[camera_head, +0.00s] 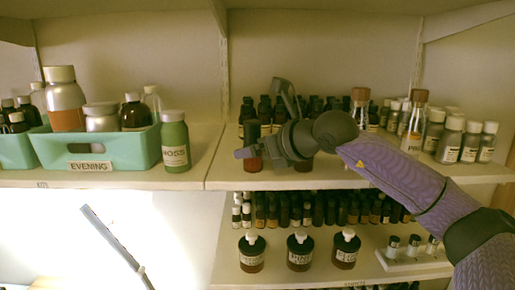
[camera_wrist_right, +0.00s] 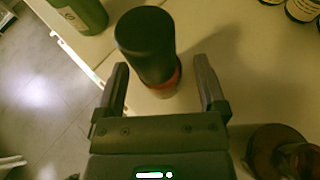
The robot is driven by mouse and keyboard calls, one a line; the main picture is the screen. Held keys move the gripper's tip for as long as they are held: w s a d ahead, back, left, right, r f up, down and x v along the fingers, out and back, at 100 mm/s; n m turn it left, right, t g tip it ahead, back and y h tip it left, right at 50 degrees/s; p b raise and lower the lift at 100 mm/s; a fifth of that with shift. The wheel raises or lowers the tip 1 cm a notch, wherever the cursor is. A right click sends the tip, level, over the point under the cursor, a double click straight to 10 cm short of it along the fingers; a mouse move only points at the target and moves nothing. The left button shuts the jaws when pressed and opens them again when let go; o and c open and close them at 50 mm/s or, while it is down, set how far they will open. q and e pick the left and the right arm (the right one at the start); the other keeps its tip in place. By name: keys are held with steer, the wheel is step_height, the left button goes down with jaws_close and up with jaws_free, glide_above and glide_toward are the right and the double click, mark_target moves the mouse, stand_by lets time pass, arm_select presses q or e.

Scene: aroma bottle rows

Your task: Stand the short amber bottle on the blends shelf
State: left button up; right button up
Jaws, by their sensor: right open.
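A dark-capped bottle with a reddish amber body (camera_head: 254,164) stands upright near the front edge of the middle shelf (camera_head: 225,180). It also shows in the right wrist view (camera_wrist_right: 147,42), between and just beyond the fingers. My right gripper (camera_head: 249,151) is open around this bottle, with a gap on each side in the wrist view. A second amber bottle (camera_head: 303,164) stands to its right, partly hidden by my gripper. I cannot tell from its visible parts which is the short one. Shelf-edge labels are too small to read, so the blends shelf is not identifiable. My left gripper is not in view.
A green bottle (camera_head: 175,142) and a mint EVENING bin (camera_head: 108,148) stand to the left. Several dark bottles fill the shelf behind, and cork-topped flasks (camera_head: 414,125) and white-capped jars stand right.

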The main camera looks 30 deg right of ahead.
steer(key=b+v, duration=0.4)
steer(key=v, duration=0.8)
